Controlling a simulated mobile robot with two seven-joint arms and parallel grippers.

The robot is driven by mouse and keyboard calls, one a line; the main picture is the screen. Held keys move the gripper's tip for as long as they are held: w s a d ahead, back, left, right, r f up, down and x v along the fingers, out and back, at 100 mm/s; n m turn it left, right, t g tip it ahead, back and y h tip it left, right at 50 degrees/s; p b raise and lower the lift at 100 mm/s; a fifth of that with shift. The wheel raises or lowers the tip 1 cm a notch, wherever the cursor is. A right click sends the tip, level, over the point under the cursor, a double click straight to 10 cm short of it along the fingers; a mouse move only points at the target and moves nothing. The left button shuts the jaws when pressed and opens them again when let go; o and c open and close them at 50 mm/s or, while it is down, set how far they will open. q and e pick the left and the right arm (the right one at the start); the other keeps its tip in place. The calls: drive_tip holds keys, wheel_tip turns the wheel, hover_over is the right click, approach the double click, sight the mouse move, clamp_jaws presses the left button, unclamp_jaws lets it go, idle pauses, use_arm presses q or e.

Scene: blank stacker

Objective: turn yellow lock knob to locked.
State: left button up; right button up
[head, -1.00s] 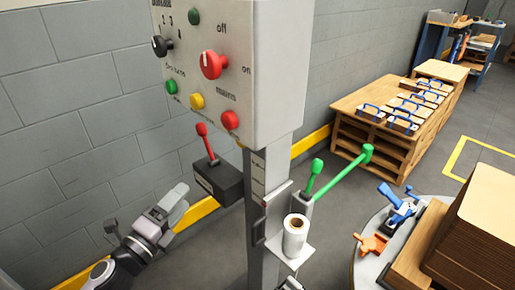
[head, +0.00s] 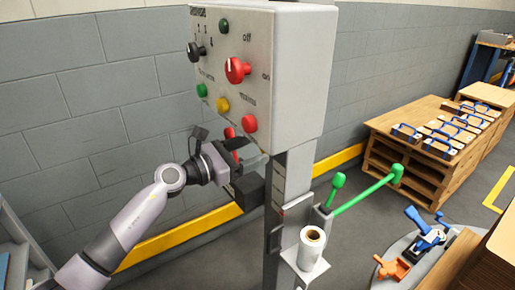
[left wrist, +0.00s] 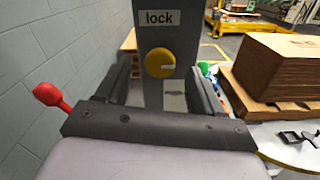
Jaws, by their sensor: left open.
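The yellow lock knob (left wrist: 155,60) is on a grey post (left wrist: 152,18) in the left wrist view, below a label reading "lock". A pale mark on its face points right. In the head view I cannot make out this knob; the left gripper and arm cover part of the post. My left gripper (head: 252,152) is near the post, under the control box. In the left wrist view the left gripper (left wrist: 161,76) is open, one finger on each side of the knob and nothing held. I cannot tell how far the tips are from the post. My right gripper is not in view.
The control box (head: 290,70) with several coloured knobs and buttons hangs just above the left gripper. A red lever (left wrist: 52,97) stands close on the left. A green lever (head: 365,191) and white roll (head: 312,245) are at the post's right. Grey wall lies behind.

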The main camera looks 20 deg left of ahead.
use_arm(q)
drive_tip(key=shift+x, duration=1.15)
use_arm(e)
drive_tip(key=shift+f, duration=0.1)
use_arm(q)
drive_tip(key=c, duration=1.1)
drive_tip(key=shift+o, duration=0.2)
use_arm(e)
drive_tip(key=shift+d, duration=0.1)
use_arm(q)
drive_tip(key=shift+w+a+f+n+p, duration=0.1)
drive_tip(key=shift+n+p, duration=2.45)
drive_tip(key=shift+n, duration=1.9)
drive_tip(key=shift+a+f+n+p, duration=0.1)
drive_tip(key=shift+n+p, duration=2.4)
drive_tip(key=shift+n, duration=1.95)
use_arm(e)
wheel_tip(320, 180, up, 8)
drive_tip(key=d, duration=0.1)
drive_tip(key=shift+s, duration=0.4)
